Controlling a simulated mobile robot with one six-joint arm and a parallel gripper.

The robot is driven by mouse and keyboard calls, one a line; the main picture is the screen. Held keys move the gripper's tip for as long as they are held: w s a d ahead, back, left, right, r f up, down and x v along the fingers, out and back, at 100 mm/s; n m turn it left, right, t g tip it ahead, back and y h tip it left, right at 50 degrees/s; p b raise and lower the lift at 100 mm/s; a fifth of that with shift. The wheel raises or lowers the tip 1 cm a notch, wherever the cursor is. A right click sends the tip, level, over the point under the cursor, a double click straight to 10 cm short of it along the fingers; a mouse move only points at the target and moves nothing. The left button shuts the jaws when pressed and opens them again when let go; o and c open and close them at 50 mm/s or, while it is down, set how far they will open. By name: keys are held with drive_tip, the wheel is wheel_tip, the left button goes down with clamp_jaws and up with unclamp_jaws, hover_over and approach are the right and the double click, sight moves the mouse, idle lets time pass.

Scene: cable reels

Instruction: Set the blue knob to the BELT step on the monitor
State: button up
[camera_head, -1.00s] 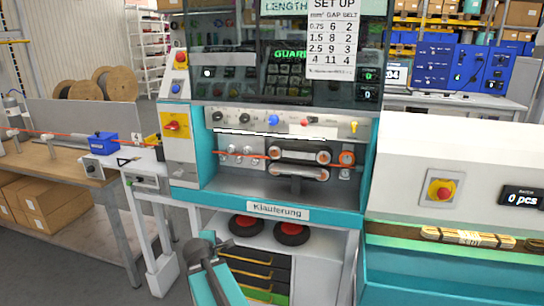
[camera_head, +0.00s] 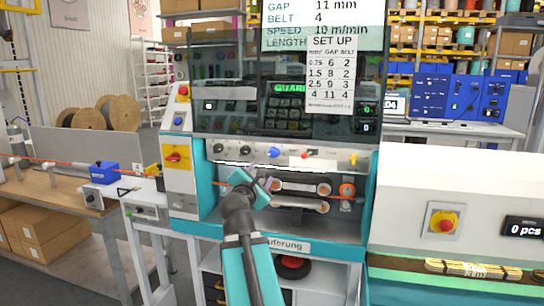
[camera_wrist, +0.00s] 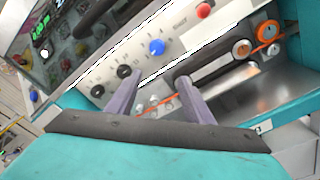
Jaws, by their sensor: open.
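The blue knob (camera_head: 273,152) sits on the machine's light control strip, right of two black knobs. It also shows in the wrist view (camera_wrist: 157,47), beyond my fingertips and apart from them. The setting it points to is too small to read. The monitor (camera_head: 318,6) at the top reads GAP 11 mm, BELT 4 and SPEED 10 m/min; its lower part is partly covered. My gripper (camera_wrist: 160,84) is open and empty, its two fingers spread below the knob strip. In the head view my gripper (camera_head: 268,178) is in front of the machine's opening, below the knob.
A red knob (camera_head: 305,155) and a yellow one (camera_head: 353,158) share the strip. Below are belt rollers (camera_head: 302,187) and an orange cable. A dark guard window (camera_head: 270,85) stands above. A SET UP sheet (camera_head: 331,75) lists gap and belt values. A red stop button (camera_head: 444,222) is at right.

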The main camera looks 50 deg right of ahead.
drive_tip(key=shift+s+d+r, duration=0.1)
drive_tip(key=shift+s+r, duration=0.15)
drive_tip(key=shift+r, duration=0.35)
drive_tip(key=shift+s+d+r, duration=0.1)
drive_tip(key=shift+s+r, duration=0.15)
drive_tip(key=shift+r, duration=0.35)
drive_tip(key=shift+d, duration=0.1)
